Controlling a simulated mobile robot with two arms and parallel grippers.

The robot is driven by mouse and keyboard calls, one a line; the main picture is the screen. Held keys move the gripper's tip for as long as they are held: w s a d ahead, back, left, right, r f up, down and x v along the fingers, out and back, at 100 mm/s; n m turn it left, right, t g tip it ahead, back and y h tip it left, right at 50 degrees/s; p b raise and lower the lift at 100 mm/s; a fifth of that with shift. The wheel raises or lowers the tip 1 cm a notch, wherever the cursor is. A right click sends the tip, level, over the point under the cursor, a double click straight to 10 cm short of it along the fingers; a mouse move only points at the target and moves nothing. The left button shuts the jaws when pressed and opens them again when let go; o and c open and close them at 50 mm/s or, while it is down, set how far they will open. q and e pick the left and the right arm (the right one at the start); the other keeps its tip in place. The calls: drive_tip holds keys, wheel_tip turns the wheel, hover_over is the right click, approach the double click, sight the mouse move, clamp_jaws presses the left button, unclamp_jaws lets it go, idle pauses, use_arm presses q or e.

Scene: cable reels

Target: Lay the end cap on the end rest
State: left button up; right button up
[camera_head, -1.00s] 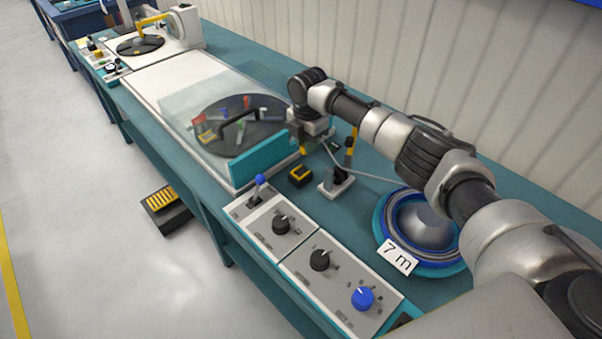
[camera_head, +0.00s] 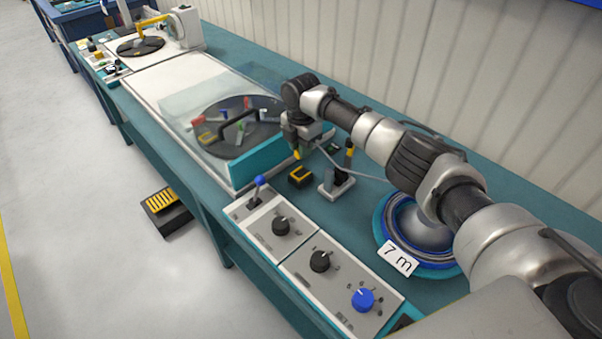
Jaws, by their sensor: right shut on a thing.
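My right gripper (camera_head: 296,147) is shut on the end cap (camera_head: 297,154), a small yellow piece only partly visible at the fingertips. A thin grey cable (camera_head: 345,172) runs from the gripper back toward the blue reel. The end rest seems to be the small black block with a yellow U-shaped top (camera_head: 300,176). It sits on the teal bench just below the gripper in the picture. The cap appears above the block and apart from it; the exact height is hard to tell. My left gripper is not in view.
A grey stand with a black and yellow lever (camera_head: 337,184) is right of the block. The blue cable reel (camera_head: 385,225) carries a "7 m" label (camera_head: 398,258). A clear-covered turntable (camera_head: 240,132) is to the left. Control panels (camera_head: 310,262) line the front edge.

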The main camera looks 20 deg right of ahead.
sight(301, 173)
drive_tip(key=shift+f, duration=0.1)
drive_tip(key=shift+f+b, duration=0.5)
drive_tip(key=shift+f, duration=0.4)
drive_tip(key=shift+f+b, duration=0.6)
drive_tip(key=shift+f, duration=0.35)
drive_tip(key=shift+f+b, duration=0.55)
drive_tip(key=shift+f, duration=0.95)
idle(1.5)
drive_tip(key=o, duration=1)
drive_tip(key=shift+c, duration=0.2)
drive_tip(key=shift+o, duration=0.2)
drive_tip(key=shift+o, duration=1.4)
